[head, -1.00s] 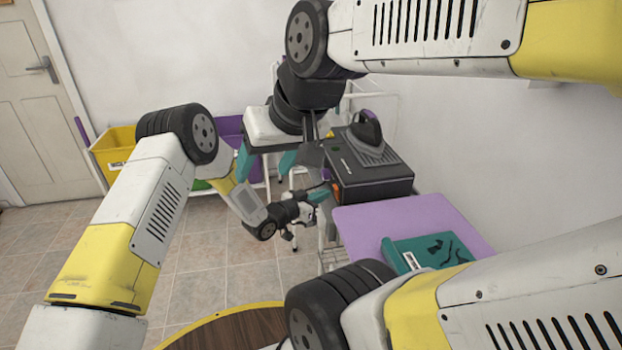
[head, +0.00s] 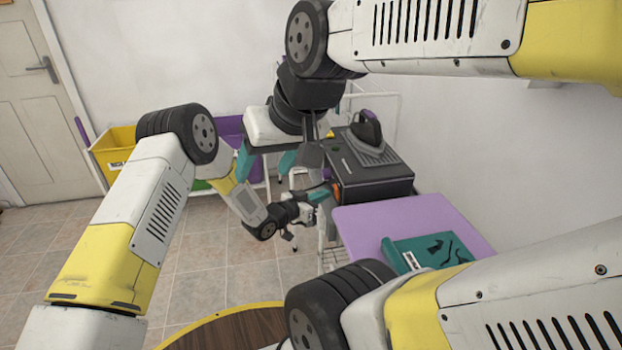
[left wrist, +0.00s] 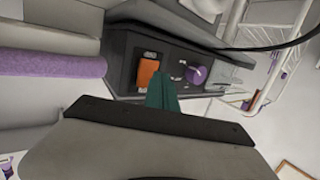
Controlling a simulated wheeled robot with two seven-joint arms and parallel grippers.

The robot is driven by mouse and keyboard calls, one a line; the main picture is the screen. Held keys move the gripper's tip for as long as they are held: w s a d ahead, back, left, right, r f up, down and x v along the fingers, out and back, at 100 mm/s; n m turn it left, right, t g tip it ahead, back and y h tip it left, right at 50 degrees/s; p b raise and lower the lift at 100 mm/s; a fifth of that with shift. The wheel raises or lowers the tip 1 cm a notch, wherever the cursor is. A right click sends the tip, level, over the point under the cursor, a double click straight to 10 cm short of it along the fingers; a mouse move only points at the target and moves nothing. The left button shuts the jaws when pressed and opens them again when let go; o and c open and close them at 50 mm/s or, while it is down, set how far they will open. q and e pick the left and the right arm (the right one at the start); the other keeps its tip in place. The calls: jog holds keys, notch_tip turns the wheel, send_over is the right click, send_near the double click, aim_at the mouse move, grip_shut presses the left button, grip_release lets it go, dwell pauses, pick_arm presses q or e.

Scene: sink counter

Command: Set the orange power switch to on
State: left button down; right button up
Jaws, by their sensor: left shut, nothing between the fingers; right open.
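The orange power switch (left wrist: 147,75) sits on the dark end panel of a boxy steam station (head: 372,178), beside a purple knob (left wrist: 196,74). In the head view only a small orange patch of the switch (head: 337,190) shows. My left gripper (head: 322,193) is shut and empty, its teal fingertips close in front of that panel. In the left wrist view the left gripper's tips (left wrist: 160,78) overlap the panel just right of the switch's lower part; I cannot tell whether they touch. The switch's setting cannot be told. My right gripper (head: 265,164) is open and empty, left of the station.
An iron (head: 368,135) rests on top of the station. A purple ironing board (head: 365,220) with a folded teal cloth (head: 425,252) lies in front. A white wire rack stands behind. A yellow bin (head: 112,148) stands at the back left; the tiled floor there is open.

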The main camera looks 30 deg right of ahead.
pick_arm(q)
jog(key=shift+d, duration=0.1)
dwell(0.7)
jog(key=shift+d+r, duration=0.2)
jog(key=shift+d, duration=0.05)
jog(key=shift+s+d+r, duration=0.2)
jog(key=shift+d, duration=0.25)
dwell(0.8)
jog(key=shift+w+a+f, duration=0.2)
jog(key=shift+a+f, duration=0.2)
jog(key=shift+a, duration=0.4)
jog(key=shift+a, duration=0.1)
jog(key=shift+w+a+f, duration=0.2)
jog(key=shift+a+f, duration=0.15)
jog(key=shift+a, duration=0.35)
jog(key=shift+w+a+f, duration=0.15)
jog(key=shift+a+f, duration=0.15)
jog(key=shift+a, duration=0.45)
jog(key=shift+w+a+f, duration=0.2)
jog(key=shift+a+f, duration=0.15)
jog(key=shift+a, duration=0.35)
